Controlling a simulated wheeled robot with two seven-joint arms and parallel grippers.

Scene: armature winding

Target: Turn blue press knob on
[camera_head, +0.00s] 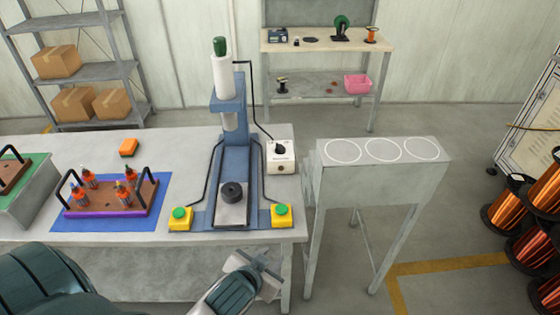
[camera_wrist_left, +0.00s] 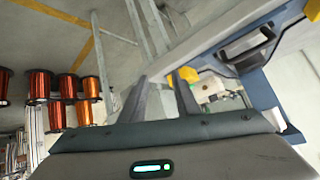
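The blue press (camera_head: 232,125) stands on the grey table with a white cylinder on top. A white control box (camera_head: 281,164) with a black knob (camera_head: 281,148) stands to its right, joined by a black cable. The knob's pointer is too small to read. My left gripper (camera_head: 266,268) is low at the table's front edge, nearer to me than the box and apart from it. In the left wrist view its two fingers (camera_wrist_left: 160,92) are apart with nothing between them. The box (camera_wrist_left: 207,90) shows partly there, beyond the fingers. My right gripper is not in view.
Yellow boxes with green buttons stand left (camera_head: 180,218) and right (camera_head: 281,216) of the press base; the right one is between my left gripper and the control box. A grey stand (camera_head: 370,180) with white circles is right of the table. A rack (camera_head: 112,197) with orange parts is left.

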